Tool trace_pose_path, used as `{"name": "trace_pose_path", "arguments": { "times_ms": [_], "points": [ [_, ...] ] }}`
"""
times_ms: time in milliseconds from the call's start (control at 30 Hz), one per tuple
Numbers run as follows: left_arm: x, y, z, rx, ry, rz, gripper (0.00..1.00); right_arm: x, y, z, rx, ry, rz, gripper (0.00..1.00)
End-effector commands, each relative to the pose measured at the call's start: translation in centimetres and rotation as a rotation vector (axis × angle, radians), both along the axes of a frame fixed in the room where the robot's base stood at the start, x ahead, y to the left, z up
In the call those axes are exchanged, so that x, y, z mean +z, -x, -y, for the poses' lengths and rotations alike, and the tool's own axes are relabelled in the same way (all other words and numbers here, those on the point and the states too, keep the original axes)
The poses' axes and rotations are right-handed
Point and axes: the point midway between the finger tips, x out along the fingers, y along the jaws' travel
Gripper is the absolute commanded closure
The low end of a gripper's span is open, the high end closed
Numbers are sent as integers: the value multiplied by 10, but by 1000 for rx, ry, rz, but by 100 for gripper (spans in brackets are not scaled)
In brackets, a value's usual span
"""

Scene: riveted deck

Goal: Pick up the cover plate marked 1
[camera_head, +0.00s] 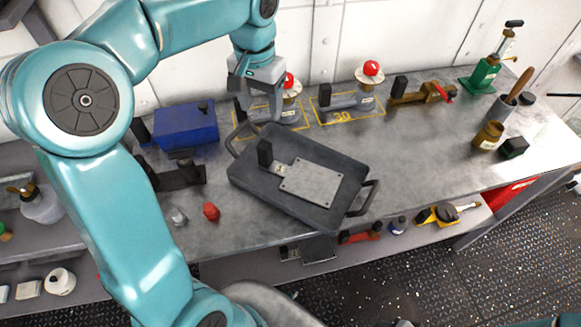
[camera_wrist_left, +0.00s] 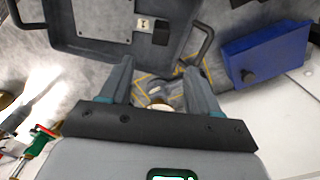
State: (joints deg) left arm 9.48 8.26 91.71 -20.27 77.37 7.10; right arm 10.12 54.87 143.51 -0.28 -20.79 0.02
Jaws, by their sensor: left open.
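A light grey cover plate (camera_head: 312,183) lies in a dark tray (camera_head: 240,187) on the bench. A small pale label (camera_head: 280,168) and an upright black block (camera_head: 264,153) sit at its left end; I cannot read the label's mark for sure. In the left wrist view the plate (camera_wrist_left: 103,18), label (camera_wrist_left: 144,24) and black block (camera_wrist_left: 161,32) show at the top edge. My left gripper (camera_head: 262,108) is open and empty, behind the tray, over the left yellow outline; its jaws also show in the wrist view (camera_wrist_left: 158,82). My right gripper is out of view.
A red-knobbed fitting (camera_head: 291,88) stands close beside my left gripper; another (camera_head: 370,72) stands further right. A blue box (camera_head: 186,124) is left of the tray. Tray handles (camera_head: 364,198) stick up at both ends. The bench right of the tray (camera_head: 425,150) is clear.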

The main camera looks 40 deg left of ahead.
Motion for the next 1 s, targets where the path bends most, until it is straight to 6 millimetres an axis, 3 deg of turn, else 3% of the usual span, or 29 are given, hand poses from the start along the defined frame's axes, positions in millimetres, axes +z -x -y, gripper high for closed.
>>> {"name": "trace_pose_path", "arguments": {
  "times_ms": [167, 500, 767, 1000],
  "points": [
    [-18, 4, 3, 0, 0, -3, 38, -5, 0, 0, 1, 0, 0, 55],
    [-94, 8, 7, 0, 1, -5, 38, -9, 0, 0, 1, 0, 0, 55],
    [-118, 7, 6, -2, 0, -3, 38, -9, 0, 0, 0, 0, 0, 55],
    [-156, 8, 5, -1, 1, -4, 38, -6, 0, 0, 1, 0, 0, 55]
  ]
}}
